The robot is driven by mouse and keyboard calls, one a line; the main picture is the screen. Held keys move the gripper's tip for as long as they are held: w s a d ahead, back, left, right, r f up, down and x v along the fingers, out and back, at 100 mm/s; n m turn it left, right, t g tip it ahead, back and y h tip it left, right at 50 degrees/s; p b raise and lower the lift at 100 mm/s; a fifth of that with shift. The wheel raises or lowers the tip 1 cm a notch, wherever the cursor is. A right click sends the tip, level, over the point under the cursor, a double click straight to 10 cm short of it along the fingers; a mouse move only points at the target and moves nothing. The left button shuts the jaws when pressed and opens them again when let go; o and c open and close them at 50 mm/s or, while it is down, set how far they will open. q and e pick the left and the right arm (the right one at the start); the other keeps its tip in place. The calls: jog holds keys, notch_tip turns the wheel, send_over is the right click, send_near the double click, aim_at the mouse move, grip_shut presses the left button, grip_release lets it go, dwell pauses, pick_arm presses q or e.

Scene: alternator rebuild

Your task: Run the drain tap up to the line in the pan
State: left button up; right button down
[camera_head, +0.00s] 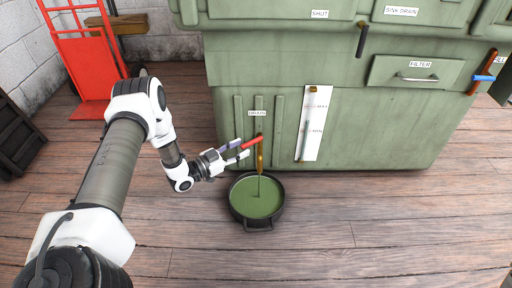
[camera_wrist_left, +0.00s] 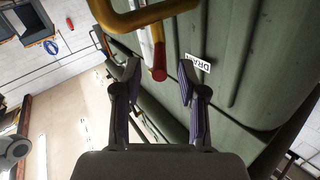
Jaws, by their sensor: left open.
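The drain tap's brass body (camera_head: 260,156) comes out of the green tank under a DRAIN label, with a red handle (camera_head: 252,143) pointing left. A round black pan (camera_head: 235,212) stands on the floor below, holding green liquid (camera_head: 257,197). A thin dark line shows between the spout and the liquid; I cannot tell whether it is flow. I cannot make out a level line in the pan. My left gripper (camera_head: 243,149) is open at the red handle. In the left wrist view, the handle's red end (camera_wrist_left: 158,72) shows between the spread fingertips (camera_wrist_left: 158,72); contact is unclear. My right gripper is out of view.
The green tank (camera_head: 390,135) fills the back, with a white gauge panel (camera_head: 314,122) right of the tap and a FILTER drawer (camera_head: 418,70) above. A red hand truck (camera_head: 90,65) stands at the left wall. Wooden floor around the pan is clear.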

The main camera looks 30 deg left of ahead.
aim_at(258, 139)
pick_arm(q)
jog(key=b+x, duration=0.1)
jog(key=x, duration=0.1)
jog(key=b+x, duration=0.1)
jog(key=x, duration=0.2)
jog(key=shift+f, duration=0.2)
jog(key=shift+w+d+r+b, duration=0.25)
jog(key=shift+w+b, duration=0.15)
jog(key=shift+w, duration=0.1)
grip_shut()
